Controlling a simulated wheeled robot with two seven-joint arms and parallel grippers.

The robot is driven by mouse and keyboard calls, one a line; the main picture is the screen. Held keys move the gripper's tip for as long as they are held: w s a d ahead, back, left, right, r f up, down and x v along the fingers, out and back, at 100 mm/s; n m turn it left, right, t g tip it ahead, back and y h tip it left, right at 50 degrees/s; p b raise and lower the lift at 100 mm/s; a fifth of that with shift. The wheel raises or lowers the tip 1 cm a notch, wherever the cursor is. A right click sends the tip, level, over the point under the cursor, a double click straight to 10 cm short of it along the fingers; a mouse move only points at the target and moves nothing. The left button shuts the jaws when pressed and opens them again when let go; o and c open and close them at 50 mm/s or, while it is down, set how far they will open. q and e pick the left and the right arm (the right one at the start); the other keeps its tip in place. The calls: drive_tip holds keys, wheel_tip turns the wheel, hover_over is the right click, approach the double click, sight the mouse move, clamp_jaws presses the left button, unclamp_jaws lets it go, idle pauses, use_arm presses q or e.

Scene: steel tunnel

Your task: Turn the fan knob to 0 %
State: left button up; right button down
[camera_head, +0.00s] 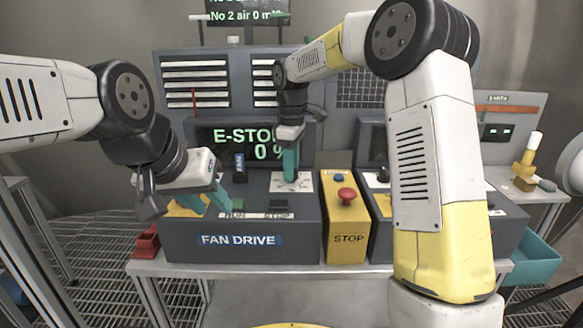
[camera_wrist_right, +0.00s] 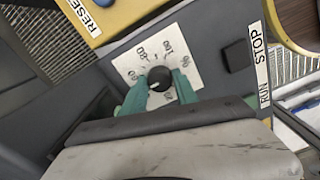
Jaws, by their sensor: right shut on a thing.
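The fan knob (camera_wrist_right: 160,78) is a round black knob with a small white mark, on a white dial plate (camera_wrist_right: 128,68) with printed numbers. My right gripper (camera_wrist_right: 161,86) is shut on the knob, one teal finger on each side. I cannot tell exactly which number the mark points at. In the head view my right gripper (camera_head: 290,178) reaches down to the dial plate (camera_head: 305,182) and hides the knob. The display (camera_head: 250,143) reads "E-STOP" and "0 %". My left gripper (camera_head: 207,204) is open and empty, over the left end of the FAN DRIVE console (camera_head: 190,248).
A yellow STOP box (camera_head: 346,250) with a red mushroom button (camera_head: 346,195) and a blue button (camera_head: 339,177) stands right of the console. RUN and STOP labels are on the console top. A red bin (camera_head: 146,243) sits left, a teal bin (camera_head: 532,262) right.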

idle(0.3)
drive_tip(key=c, duration=0.9)
unclamp_jaws()
drive_tip(key=shift+c, duration=0.2)
drive_tip(key=shift+r, duration=0.1)
wheel_tip(320, 180, up, 7)
drive_tip(key=shift+r, duration=0.3)
